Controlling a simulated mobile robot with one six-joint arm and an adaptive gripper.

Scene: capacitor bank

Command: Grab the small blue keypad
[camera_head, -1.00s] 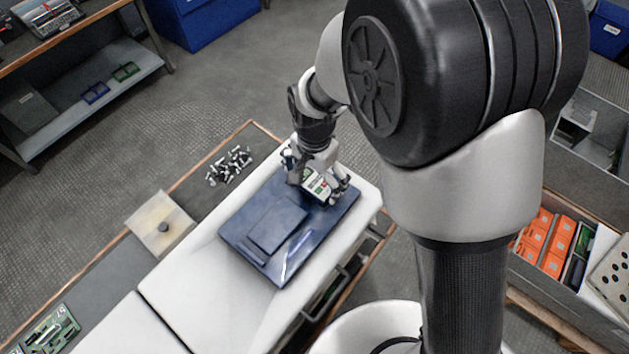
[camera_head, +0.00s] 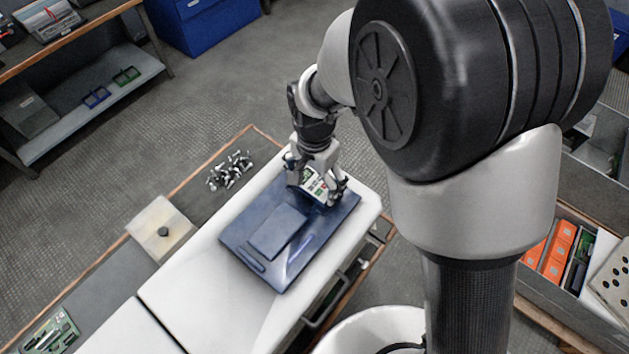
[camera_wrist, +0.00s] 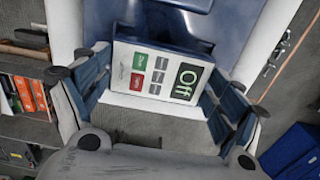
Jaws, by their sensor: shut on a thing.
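A small keypad (camera_head: 314,187) is in my gripper (camera_head: 318,191), over the far right end of a dark blue panel (camera_head: 301,246). In the wrist view the keypad (camera_wrist: 160,76) has a pale face with green, red and grey buttons and a dark "Off" patch; I see little blue on it. The two fingers of my gripper (camera_wrist: 160,90) are at its left and right sides, shut on it. The blue panel (camera_wrist: 235,28) shows behind it. I cannot tell whether the keypad still touches the panel.
The panel lies on a white worktop (camera_head: 195,290). Loose metal fasteners (camera_head: 230,170) and a pale square plate with a dark knob (camera_head: 160,229) lie to the left. A drawer with orange boxes (camera_head: 558,250) is at right, and a blue cabinet (camera_head: 205,22) stands behind.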

